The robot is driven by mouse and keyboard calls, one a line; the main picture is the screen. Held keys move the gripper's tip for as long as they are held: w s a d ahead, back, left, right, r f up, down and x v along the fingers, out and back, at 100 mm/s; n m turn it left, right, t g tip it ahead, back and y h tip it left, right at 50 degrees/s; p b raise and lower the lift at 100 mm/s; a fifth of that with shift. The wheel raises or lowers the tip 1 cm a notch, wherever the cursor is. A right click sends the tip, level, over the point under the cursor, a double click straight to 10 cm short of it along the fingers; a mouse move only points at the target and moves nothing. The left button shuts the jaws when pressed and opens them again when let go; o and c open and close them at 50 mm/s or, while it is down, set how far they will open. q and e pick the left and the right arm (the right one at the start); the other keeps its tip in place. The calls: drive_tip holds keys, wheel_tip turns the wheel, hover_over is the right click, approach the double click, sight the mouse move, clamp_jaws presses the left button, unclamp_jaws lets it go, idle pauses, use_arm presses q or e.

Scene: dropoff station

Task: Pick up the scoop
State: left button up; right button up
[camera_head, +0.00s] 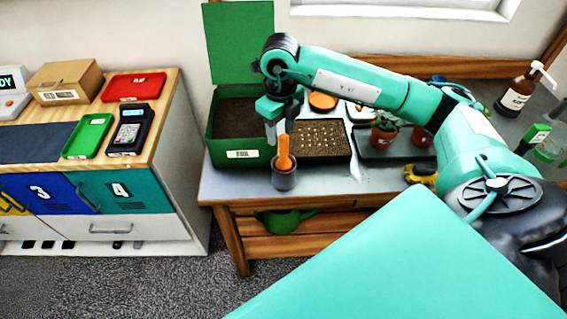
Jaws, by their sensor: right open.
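The scoop (284,152) has an orange handle and stands upright in a small grey cup (284,177) near the front edge of the potting bench (340,184). Its lower end is hidden inside the cup. My right gripper (276,138) points down from above, with its fingers at the height of the handle's top. It is open. Whether the handle is between the fingers or just in front of them, I cannot tell. My left gripper is not in view.
A green soil bin (238,157) with raised lid (238,42) stands left of the cup. A seed tray (322,153) lies just behind right. Potted plants (384,134) and a pump bottle (517,92) stand further right. A separate counter (160,92) is at left.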

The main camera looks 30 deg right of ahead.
sight(284, 136)
drive_tip(key=f, duration=0.1)
drive_tip(key=s+f+p, duration=0.1)
drive_tip(key=f, duration=0.1)
drive_tip(key=shift+d, duration=0.15)
drive_tip(key=shift+w+f, duration=0.1)
drive_tip(key=shift+f, duration=0.55)
clamp_jaws()
drive_tip(key=shift+r, duration=0.1)
